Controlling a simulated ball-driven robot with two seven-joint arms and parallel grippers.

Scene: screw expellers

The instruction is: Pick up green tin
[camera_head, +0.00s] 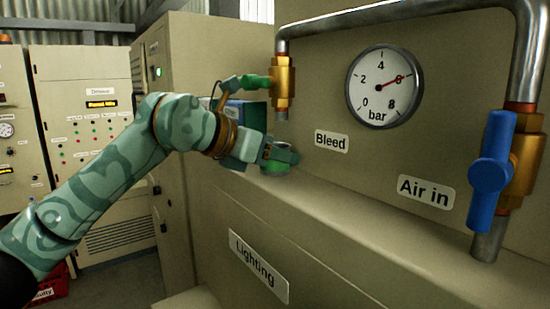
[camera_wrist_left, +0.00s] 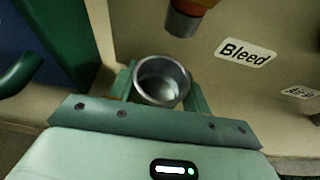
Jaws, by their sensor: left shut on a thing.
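The green tin (camera_head: 275,168) stands on the ledge below the bleed valve, mostly hidden by my left gripper in the head view. In the left wrist view the tin (camera_wrist_left: 162,80) shows as an open, round metal cup, seen from above, with a bare grey inside. My left gripper (camera_head: 279,155) is shut on the tin, with one finger on each side of it. It also shows in the left wrist view (camera_wrist_left: 162,88). Whether the tin touches the ledge is hard to tell. My right gripper is not in view.
The brass bleed valve (camera_head: 284,82) with a green handle hangs just above the tin. A blue-and-green box (camera_head: 243,113) stands behind my left gripper. A blue-handled air valve (camera_head: 490,170) and a pressure gauge (camera_head: 384,86) are to the right. The ledge (camera_head: 380,225) right of the tin is clear.

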